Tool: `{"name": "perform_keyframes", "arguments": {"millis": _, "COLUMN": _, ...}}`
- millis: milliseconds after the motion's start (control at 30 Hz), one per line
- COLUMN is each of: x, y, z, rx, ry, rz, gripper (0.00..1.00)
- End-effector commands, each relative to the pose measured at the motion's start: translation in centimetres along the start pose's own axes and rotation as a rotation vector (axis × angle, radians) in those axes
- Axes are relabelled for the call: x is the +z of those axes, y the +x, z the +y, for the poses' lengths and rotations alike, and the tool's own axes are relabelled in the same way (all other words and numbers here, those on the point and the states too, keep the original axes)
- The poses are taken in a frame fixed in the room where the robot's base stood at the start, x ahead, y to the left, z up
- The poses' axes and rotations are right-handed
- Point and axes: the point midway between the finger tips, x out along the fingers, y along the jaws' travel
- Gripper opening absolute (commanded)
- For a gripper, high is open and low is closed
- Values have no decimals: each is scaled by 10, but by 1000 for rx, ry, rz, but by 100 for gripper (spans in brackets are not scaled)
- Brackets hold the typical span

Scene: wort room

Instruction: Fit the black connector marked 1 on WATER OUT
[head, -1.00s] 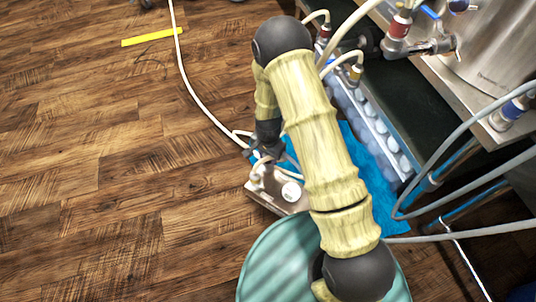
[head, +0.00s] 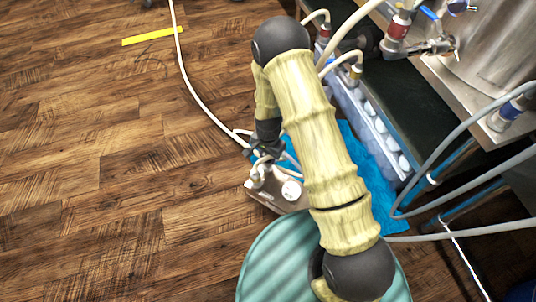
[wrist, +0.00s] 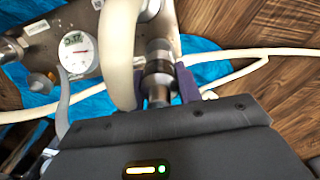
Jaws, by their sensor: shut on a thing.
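My gripper (wrist: 160,88) has its purple fingers shut on a connector (wrist: 158,72), a metal piece with a dark band. A thick off-white hose (wrist: 120,50) arches up close beside it. The connector points at a metal unit (wrist: 45,42) with a round white gauge (wrist: 77,52); whether it touches a port is hidden. In the head view my gripper (head: 266,154) is low over this metal unit (head: 262,190), whose gauge (head: 291,190) faces up. I cannot read a number on the connector or any WATER OUT label.
A blue cloth (head: 362,180) lies under and beside the unit. A teal round-topped thing (head: 270,262) stands in front. A bench with hoses and valves (head: 397,30) is at right. A white hose (head: 186,80) crosses the wooden floor, which is open at left.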

Motion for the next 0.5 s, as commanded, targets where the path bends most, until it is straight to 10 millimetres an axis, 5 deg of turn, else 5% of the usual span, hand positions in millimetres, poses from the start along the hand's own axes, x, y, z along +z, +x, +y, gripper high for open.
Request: {"name": "perform_keyframes", "arguments": {"millis": 500, "x": 0, "y": 5, "z": 0, "rx": 0, "ry": 0, "rz": 0, "gripper": 8}}
